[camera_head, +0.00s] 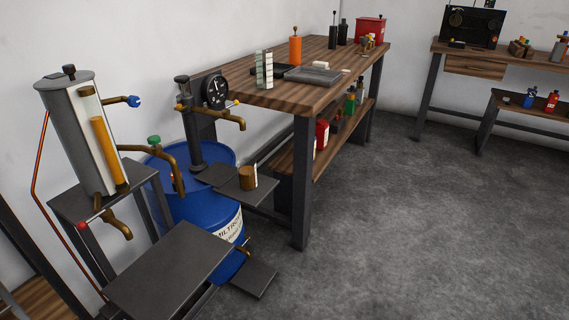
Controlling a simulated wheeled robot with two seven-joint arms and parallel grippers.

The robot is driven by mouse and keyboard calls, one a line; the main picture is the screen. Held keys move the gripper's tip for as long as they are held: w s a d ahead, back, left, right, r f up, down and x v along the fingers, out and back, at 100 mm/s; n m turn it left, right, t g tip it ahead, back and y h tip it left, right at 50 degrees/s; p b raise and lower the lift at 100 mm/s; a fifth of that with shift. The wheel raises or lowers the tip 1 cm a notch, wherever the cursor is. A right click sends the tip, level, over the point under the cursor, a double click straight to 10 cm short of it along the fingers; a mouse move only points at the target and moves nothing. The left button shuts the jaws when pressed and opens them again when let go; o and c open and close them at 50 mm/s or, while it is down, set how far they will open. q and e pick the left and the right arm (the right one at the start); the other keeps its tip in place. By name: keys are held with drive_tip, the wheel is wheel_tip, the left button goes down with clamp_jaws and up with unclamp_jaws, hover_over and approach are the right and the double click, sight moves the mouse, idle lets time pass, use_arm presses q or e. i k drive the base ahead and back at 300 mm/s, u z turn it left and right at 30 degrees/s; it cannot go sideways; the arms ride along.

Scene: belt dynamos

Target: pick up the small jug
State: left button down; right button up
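What looks like the small jug (247,178) is a brown, round vessel with a pale upright strip at its right side. It stands upright on a small dark shelf (230,187) in front of the blue drum, left of the picture's middle. A brass tap (228,115) with a round black gauge is above it. Neither of my grippers is in view.
A blue drum (220,213) and a grey cylinder dispenser (75,130) with taps stand at left. A flat dark stand top (170,268) is in front. A wooden workbench (278,98) is behind, another bench (500,60) at far right. The floor (420,220) at right is clear.

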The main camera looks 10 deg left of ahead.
sight(247, 165)
drive_tip(key=u, duration=0.3)
drive_tip(key=i, duration=0.8)
drive_tip(key=u, duration=0.75)
